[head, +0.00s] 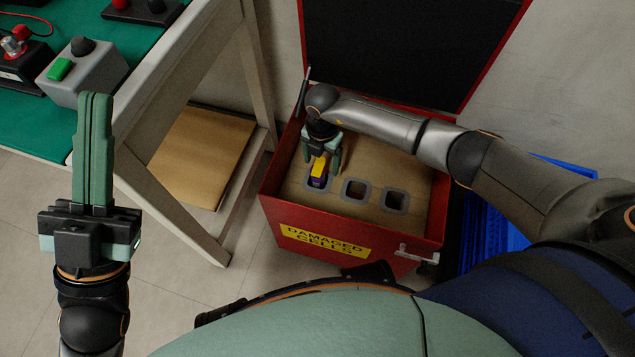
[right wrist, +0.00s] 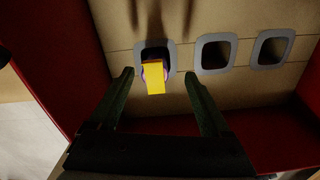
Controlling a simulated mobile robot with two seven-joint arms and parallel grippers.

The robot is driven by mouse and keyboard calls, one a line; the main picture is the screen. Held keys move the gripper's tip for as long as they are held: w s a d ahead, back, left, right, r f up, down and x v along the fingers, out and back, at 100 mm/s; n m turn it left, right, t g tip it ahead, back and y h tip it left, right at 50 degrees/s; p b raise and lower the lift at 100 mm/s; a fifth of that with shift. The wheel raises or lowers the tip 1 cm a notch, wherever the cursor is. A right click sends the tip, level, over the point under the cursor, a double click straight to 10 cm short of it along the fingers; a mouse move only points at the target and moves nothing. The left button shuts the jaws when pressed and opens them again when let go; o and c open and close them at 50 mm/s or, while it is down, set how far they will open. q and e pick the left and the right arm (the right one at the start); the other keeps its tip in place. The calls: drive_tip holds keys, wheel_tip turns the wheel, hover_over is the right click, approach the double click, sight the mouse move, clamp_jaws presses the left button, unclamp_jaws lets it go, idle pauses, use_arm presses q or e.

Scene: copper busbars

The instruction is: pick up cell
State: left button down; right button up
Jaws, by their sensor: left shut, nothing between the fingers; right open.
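The cell (head: 319,172) is yellow on top with a purple body and stands in the leftmost grey-rimmed slot of the red box (head: 350,244). The right wrist view shows the cell (right wrist: 154,77) between and beyond my open fingers. My right gripper (head: 323,165) is open, inside the box, over the cell; in the right wrist view its fingers (right wrist: 160,85) stand on either side with gaps. The cell's lower part is hidden in the slot. My left gripper (head: 96,97) is shut and empty, raised at the left by the green-topped bench.
Two empty slots (head: 355,190) (head: 394,199) lie right of the cell. The box lid (head: 400,45) stands open behind. The bench (head: 140,100) carries a grey button box (head: 82,75). A blue crate (head: 488,225) stands right of the box. Cardboard (head: 200,150) lies under the bench.

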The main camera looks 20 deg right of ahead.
sight(318, 168)
drive_tip(key=f+b, duration=0.1)
drive_tip(key=f, duration=0.1)
drive_tip(key=f+b, duration=0.1)
drive_tip(key=f, duration=0.1)
drive_tip(key=a+f+b, duration=0.1)
drive_tip(key=f, duration=0.1)
drive_tip(key=shift+b, duration=0.35)
drive_tip(key=shift+r, duration=0.15)
clamp_jaws()
idle(0.9)
